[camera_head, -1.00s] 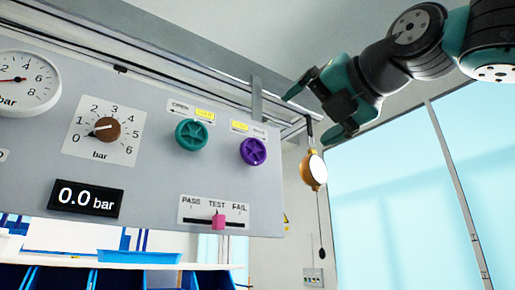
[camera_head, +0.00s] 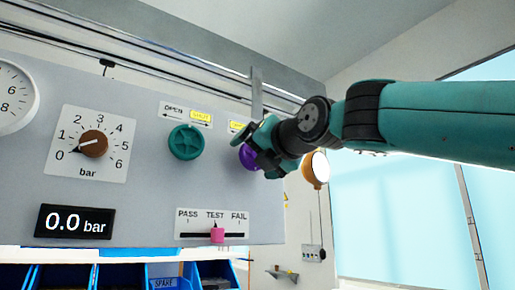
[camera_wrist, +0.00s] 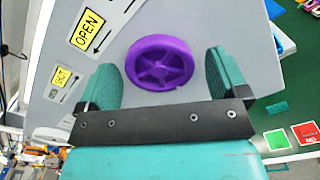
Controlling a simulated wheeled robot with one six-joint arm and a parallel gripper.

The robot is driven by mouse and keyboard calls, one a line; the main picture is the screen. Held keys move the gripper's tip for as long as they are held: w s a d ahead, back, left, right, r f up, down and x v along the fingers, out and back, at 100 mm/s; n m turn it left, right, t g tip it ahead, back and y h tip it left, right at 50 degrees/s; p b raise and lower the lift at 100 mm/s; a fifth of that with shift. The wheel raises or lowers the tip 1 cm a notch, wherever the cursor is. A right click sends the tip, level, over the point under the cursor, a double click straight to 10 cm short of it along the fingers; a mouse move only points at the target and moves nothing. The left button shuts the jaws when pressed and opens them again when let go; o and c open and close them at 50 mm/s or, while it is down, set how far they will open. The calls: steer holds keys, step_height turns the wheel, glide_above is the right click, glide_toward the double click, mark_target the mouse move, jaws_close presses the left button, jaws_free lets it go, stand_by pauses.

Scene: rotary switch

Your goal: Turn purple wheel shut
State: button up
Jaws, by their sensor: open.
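The purple wheel (camera_head: 247,157) is on the grey panel, partly covered by my gripper (camera_head: 262,155) in the head view. In the wrist view the whole wheel (camera_wrist: 160,62) shows, round with spokes. My gripper (camera_wrist: 164,82) is open, with one green finger to each side of the wheel and gaps between them. I cannot tell how deep the fingertips reach around the rim. A yellow OPEN label (camera_wrist: 86,30) with an arrow is beside the wheel in the wrist view.
A green wheel (camera_head: 186,142) is left of the purple one. A brown knob (camera_head: 93,144), a 0.0 bar display (camera_head: 75,222) and a pink slider (camera_head: 217,235) at TEST share the panel. A round orange-rimmed lamp (camera_head: 316,168) is beyond the panel's right edge.

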steer(key=c, duration=0.9)
